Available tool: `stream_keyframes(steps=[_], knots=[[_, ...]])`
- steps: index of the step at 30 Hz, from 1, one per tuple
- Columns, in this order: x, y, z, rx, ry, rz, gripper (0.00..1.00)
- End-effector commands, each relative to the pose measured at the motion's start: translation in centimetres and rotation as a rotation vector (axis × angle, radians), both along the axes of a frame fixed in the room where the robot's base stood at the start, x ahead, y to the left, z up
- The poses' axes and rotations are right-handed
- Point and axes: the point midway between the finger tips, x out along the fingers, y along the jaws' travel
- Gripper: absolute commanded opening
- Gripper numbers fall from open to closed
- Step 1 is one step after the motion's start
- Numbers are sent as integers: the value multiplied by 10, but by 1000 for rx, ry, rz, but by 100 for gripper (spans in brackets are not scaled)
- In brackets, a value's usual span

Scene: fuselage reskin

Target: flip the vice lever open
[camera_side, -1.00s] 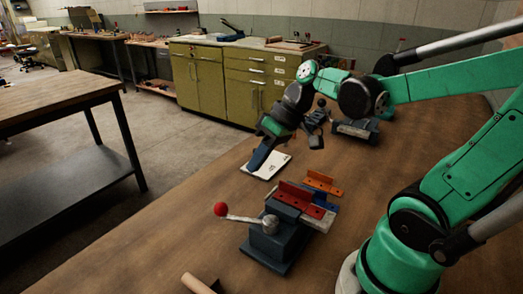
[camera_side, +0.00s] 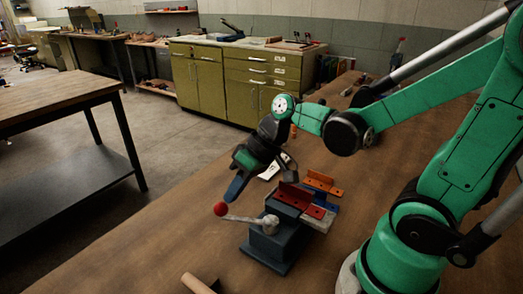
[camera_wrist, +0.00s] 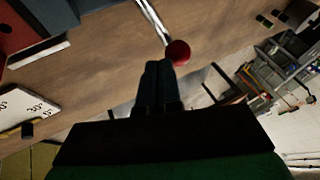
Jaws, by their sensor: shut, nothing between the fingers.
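The vice (camera_side: 275,242) has a dark blue-grey body and stands on the wooden bench. Its lever (camera_side: 243,218) is a pale metal rod pointing left from a round hub, with a red ball knob (camera_side: 220,209) at its end. My gripper (camera_side: 233,194) is shut and empty, with its fingertips pointing down just above and beside the red knob. In the wrist view the shut fingers (camera_wrist: 158,72) lie close to the red knob (camera_wrist: 178,52), with the lever rod (camera_wrist: 153,22) beyond. I cannot tell whether they touch.
A white card with angle marks (camera_wrist: 28,108) lies on the bench. A tan cylinder (camera_side: 197,284) lies at the front edge.

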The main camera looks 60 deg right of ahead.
Motion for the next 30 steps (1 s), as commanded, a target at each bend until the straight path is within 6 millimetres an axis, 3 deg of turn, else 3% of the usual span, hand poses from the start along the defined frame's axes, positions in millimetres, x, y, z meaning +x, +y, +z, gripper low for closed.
stream_keyframes(steps=[20, 30], knots=[[-1, 10, 0, 1, 0, 141, 0], [-7, 28, 0, 2, 1, 412, 0]])
